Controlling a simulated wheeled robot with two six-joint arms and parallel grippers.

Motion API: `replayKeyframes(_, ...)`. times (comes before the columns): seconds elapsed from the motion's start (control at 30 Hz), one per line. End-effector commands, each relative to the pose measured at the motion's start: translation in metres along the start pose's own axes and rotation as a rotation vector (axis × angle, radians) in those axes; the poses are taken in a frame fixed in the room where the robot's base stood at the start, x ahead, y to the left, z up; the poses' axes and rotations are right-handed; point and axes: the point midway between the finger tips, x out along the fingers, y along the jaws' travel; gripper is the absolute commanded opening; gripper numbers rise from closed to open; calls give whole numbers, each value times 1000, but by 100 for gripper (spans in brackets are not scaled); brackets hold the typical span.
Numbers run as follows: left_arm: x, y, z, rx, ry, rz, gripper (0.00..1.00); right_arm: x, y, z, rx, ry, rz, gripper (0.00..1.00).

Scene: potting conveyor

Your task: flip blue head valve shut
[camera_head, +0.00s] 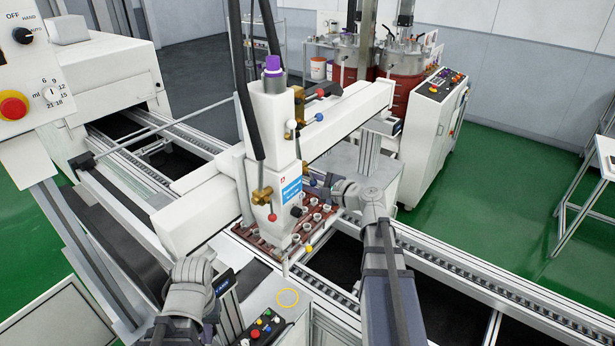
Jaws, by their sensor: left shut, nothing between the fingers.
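The white dispensing head (270,125) stands upright at the middle, with brass valves and small ball-ended levers. A blue ball knob (320,117) sticks out on its right side, by a brass fitting (299,104). My left gripper (228,298) is low at the front left, shut and empty, away from the head. My right arm reaches left to the head's lower right side; its fingers are too small and covered to tell.
A brown tray of small white cups (318,217) lies under the head on the conveyor (440,250). A white cross beam (190,215) runs behind the head. A button box (262,330) is at the front. A control cabinet (435,115) stands back right.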

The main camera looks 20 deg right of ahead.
Motion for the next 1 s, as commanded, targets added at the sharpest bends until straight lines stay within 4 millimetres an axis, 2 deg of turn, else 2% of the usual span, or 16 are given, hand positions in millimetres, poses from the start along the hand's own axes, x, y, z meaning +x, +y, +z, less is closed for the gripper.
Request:
replayKeyframes(0.2,1,0,0,1,0,0,0,0,8,6,166,-18,27,0)
replayKeyframes(0.5,1,0,0,0,0,0,0,-1,13,12,316,-35,51,0)
replayKeyframes(1.0,1,0,0,0,0,0,0,-1,15,15,378,-43,62,0)
